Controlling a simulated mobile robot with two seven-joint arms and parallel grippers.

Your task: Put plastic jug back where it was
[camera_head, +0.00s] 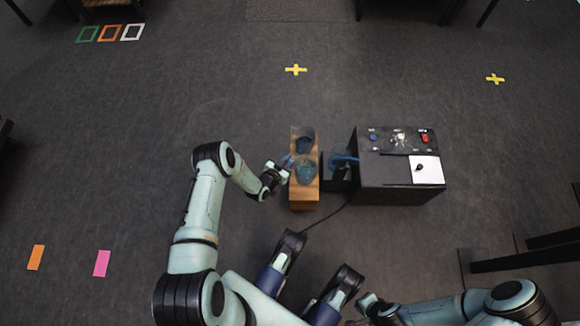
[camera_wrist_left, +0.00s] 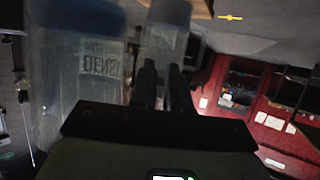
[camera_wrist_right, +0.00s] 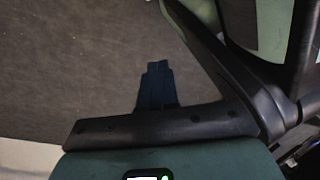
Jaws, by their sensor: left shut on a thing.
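Two clear bluish plastic jugs stand on a wooden block: a back jug (camera_head: 303,142) and a front jug (camera_head: 306,173). My left gripper (camera_head: 287,163) is at the block's left side, shut on the front jug, apparently by its handle. The left wrist view shows a large lettered jug (camera_wrist_left: 75,75) close by and another jug (camera_wrist_left: 168,45) beyond the dark fingers (camera_wrist_left: 163,85); the exact grip is partly hidden. My right gripper (camera_wrist_right: 157,80) looks shut and empty over bare floor.
A blue vessel (camera_head: 341,160) stands between the wooden block (camera_head: 305,205) and a black box (camera_head: 400,190) with buttons and a white panel. A cable runs from there across the floor. Yellow crosses (camera_head: 296,70) and coloured floor marks (camera_head: 102,263) lie around.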

